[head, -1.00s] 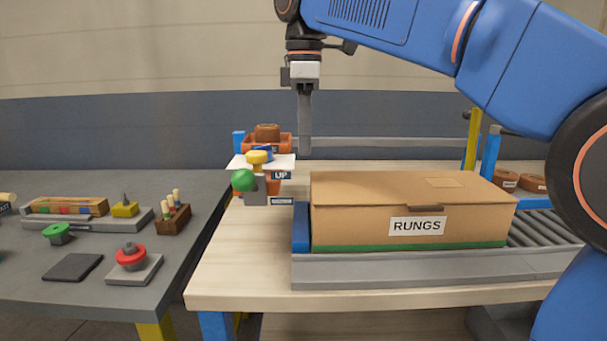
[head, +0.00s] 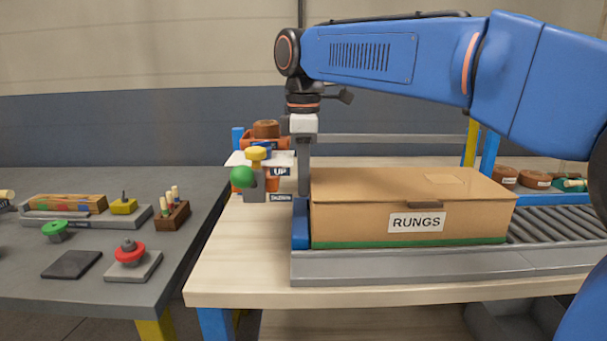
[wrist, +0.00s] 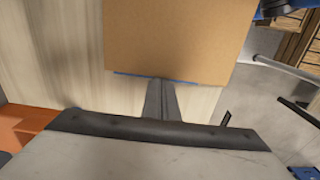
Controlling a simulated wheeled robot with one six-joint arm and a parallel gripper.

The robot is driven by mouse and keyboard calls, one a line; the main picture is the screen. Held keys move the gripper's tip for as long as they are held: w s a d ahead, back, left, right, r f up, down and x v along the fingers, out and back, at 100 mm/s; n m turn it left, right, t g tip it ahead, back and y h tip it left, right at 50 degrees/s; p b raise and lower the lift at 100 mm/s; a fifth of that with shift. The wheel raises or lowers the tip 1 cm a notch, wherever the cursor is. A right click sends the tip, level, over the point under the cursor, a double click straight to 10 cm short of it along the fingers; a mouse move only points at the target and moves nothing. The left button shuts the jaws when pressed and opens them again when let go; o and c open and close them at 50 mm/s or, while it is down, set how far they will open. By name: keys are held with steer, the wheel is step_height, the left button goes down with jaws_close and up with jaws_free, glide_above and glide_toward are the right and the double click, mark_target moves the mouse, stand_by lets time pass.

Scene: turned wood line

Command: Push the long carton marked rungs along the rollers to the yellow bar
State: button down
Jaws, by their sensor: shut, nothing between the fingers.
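The long carton (head: 360,215) marked RUNGS lies on the roller conveyor, against or close to a blue end stop (head: 301,222) at its left end. It also fills the upper middle of the wrist view (wrist: 175,40). My gripper (head: 304,190) points straight down at the carton's left end, with its tips low behind the blue stop. It is shut and empty. In the wrist view its closed fingers (wrist: 158,90) reach to the carton's near edge; I cannot tell whether they touch it. The yellow bar (head: 470,142) appears to be the upright post behind the carton's right part.
Bare rollers (head: 548,228) run on to the right of the carton. A green knob (head: 242,177) and an orange bin (head: 265,140) stand left of my gripper. A grey bench (head: 85,275) with a red button (head: 130,252) stands at the far left.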

steer(key=s+d, duration=0.1)
steer(key=d, duration=4.4)
steer(key=shift+s, duration=0.25)
